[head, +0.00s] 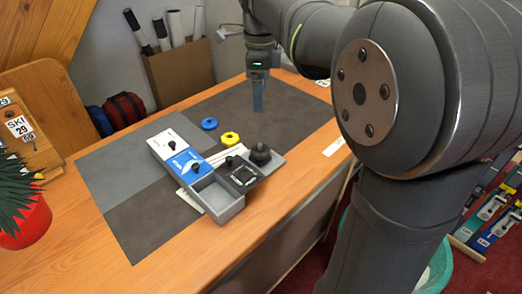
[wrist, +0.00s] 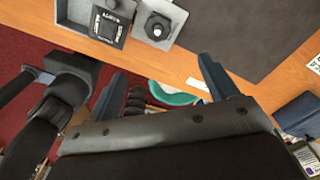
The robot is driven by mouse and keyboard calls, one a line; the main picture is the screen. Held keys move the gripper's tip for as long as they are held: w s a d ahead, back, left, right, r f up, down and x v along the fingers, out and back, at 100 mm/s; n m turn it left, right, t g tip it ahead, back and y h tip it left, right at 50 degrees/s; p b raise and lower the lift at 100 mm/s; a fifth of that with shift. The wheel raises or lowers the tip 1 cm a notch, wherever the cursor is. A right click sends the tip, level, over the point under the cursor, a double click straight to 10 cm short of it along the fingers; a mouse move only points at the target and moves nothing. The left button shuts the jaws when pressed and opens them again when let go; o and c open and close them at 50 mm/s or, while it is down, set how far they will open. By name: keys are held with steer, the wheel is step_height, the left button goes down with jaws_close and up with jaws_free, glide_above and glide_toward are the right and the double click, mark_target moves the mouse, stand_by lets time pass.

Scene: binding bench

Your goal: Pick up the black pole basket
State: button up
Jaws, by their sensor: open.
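A dark round piece with a raised centre (head: 260,153), which looks like the black pole basket, sits on a grey base at the right end of the tray group. It also shows near the top of the wrist view (wrist: 158,27). Its exact shape is hard to tell. My gripper (head: 258,108) points down above the dark mat, behind and apart from it. In the wrist view its two blue fingers (wrist: 160,76) are spread, with nothing between them.
A tray with white, blue and grey sections (head: 222,198) holds small black knobs. A square black dial piece (head: 243,175) adjoins the dark piece. The dark mat (head: 140,225) has free room at front left.

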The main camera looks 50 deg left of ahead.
steer(key=m, duration=0.6)
glide_above(261, 145)
steer(key=f, duration=1.2)
steer(key=shift+w+a, duration=0.35)
steer(key=shift+s+d+f, duration=0.15)
steer(key=shift+d+f, duration=0.05)
steer(key=shift+f, duration=1.2)
steer(key=shift+s+d+f, duration=0.1)
steer(key=shift+d+f, duration=0.1)
steer(key=shift+f, duration=1.15)
steer(key=shift+c, duration=0.5)
steer(key=c, duration=1)
